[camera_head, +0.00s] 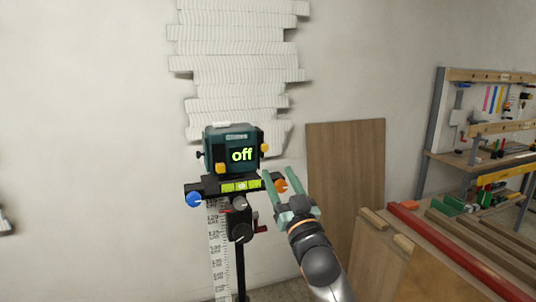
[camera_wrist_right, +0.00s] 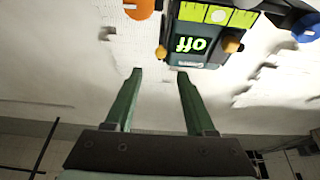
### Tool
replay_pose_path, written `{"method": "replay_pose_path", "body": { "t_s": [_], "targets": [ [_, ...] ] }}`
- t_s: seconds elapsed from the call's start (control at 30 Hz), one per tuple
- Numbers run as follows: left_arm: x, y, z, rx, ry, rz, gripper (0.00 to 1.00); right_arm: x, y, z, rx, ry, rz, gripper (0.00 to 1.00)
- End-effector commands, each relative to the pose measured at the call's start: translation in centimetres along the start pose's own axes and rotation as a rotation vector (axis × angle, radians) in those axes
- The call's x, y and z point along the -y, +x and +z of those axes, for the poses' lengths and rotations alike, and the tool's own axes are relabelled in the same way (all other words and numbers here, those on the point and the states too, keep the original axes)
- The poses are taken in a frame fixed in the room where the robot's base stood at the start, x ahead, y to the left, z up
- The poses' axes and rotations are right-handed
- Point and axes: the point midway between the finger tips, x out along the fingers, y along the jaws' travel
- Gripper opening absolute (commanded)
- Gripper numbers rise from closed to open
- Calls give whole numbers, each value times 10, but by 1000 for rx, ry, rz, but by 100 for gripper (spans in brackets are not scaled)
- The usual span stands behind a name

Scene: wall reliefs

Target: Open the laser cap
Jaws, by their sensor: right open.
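The laser (camera_head: 212,145) is a dark teal box with a green "off" label on its front. It sits upright on a black mount on a stand, and shows upside down in the wrist view (camera_wrist_right: 200,62). Small yellow parts show on its front (camera_head: 221,168) and right side (camera_head: 265,148); I cannot tell which part is the cap. My right gripper (camera_head: 280,175) is open and empty, just right of and below the laser, apart from it. In the wrist view its fingers (camera_wrist_right: 159,72) point toward the laser's edge. My left gripper is not in view.
The mount has a blue knob (camera_head: 194,199), an orange knob (camera_head: 280,186) and a yellow-green level strip (camera_head: 240,185). White relief slats (camera_head: 235,60) hang on the wall behind. A wooden board (camera_head: 345,170) leans right. Planks and a red beam (camera_head: 440,235) lie at lower right.

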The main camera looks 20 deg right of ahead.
Motion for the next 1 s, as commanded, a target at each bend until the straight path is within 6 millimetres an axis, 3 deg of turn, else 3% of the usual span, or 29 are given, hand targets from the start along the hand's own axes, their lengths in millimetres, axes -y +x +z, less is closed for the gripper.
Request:
{"method": "replay_pose_path", "body": {
  "t_s": [0.2, 0.5, 1.0],
  "targets": [
    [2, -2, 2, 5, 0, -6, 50, 0, 41, -2, -1, -1, 0, 55],
    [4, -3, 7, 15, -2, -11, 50, 0, 77, 0, 1, -1, 0, 55],
    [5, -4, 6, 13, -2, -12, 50, 0, 86, 1, 1, -1, 0, 53]
  ]
}}
